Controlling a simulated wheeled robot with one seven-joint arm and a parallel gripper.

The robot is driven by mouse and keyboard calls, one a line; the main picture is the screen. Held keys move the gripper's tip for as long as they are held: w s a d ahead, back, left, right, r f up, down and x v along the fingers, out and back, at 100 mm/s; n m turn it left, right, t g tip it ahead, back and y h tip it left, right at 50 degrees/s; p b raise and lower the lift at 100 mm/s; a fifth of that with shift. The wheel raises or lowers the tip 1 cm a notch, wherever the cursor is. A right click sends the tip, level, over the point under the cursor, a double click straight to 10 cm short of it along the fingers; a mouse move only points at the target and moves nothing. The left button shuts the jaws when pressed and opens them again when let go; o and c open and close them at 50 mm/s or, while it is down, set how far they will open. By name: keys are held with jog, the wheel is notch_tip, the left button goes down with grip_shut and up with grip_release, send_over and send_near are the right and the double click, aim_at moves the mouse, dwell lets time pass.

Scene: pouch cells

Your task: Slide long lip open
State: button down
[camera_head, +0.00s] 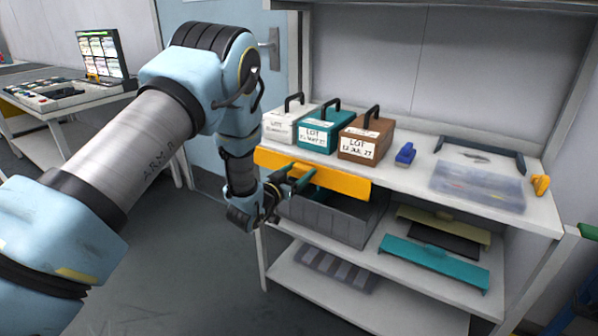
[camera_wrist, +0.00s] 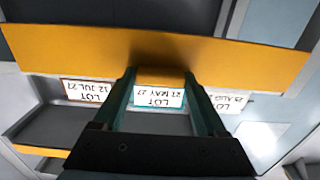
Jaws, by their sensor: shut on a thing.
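The long orange lip (camera_head: 335,181) runs along the front of the shelf below the lot boxes. In the wrist view the lip (camera_wrist: 75,45) spans the frame, with an orange tab (camera_wrist: 160,77) standing out from it. My gripper (camera_head: 300,180) is at the lip's left part; in the wrist view its teal fingers (camera_wrist: 158,82) are shut on the tab, one on each side. In the head view my gripper hides part of the lip's lower edge.
White, teal (camera_head: 322,128) and brown (camera_head: 366,138) lot boxes stand on the upper shelf. A blue object (camera_head: 405,154) and a clear case (camera_head: 477,187) are to their right. A grey bin (camera_head: 330,218) is below the lip. A teal panel (camera_head: 435,262) lies lower right.

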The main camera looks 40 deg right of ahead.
grip_release()
jog(key=shift+a, duration=0.15)
jog(key=b+v, duration=0.1)
jog(key=v, duration=0.9)
jog(key=shift+a+b, duration=0.25)
jog(key=shift+b, duration=0.1)
jog(key=shift+r, duration=0.1)
